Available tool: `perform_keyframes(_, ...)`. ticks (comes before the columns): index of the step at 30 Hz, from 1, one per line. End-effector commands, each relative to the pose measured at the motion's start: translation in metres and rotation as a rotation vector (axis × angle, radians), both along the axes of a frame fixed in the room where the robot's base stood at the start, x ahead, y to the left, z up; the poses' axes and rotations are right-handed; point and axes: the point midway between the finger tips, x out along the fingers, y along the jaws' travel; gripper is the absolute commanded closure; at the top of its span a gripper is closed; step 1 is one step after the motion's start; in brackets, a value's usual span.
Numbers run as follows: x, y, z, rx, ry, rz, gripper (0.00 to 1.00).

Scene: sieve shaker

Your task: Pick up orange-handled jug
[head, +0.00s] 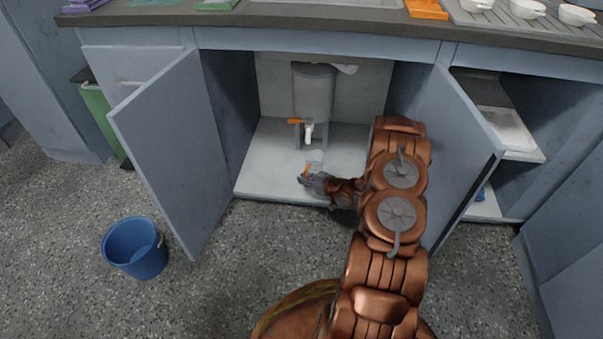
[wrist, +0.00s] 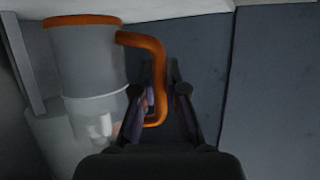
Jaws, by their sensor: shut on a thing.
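The orange-handled jug (wrist: 85,75) shows large at the left of the wrist view, with a grey, see-through body, an orange rim and an orange handle (wrist: 158,70). In the head view the jug (head: 314,158) is small, inside the open cupboard below the tap of a grey tank. My gripper (wrist: 160,95) is shut on the handle, with the fingers on either side of its upright part. In the head view my gripper (head: 308,178) is beside the jug at the cupboard's front, partly hiding it. I cannot tell whether the jug touches the cupboard floor.
The grey tank (head: 314,92) with an orange-levered white tap (head: 309,130) stands above the jug. Open cupboard doors flank it, left (head: 170,150) and right (head: 455,150). A blue bucket (head: 135,248) stands on the floor at left. The cupboard floor (head: 265,165) is clear left of the jug.

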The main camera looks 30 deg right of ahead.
Motion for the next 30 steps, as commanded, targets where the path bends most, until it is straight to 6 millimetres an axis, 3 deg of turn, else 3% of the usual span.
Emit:
perform_keyframes(18,-0.061,0.014,0.007,0.002,-0.002,-0.002,1.0)
perform_keyframes(30,-0.084,0.019,0.008,0.0,-0.001,-0.001,1.0)
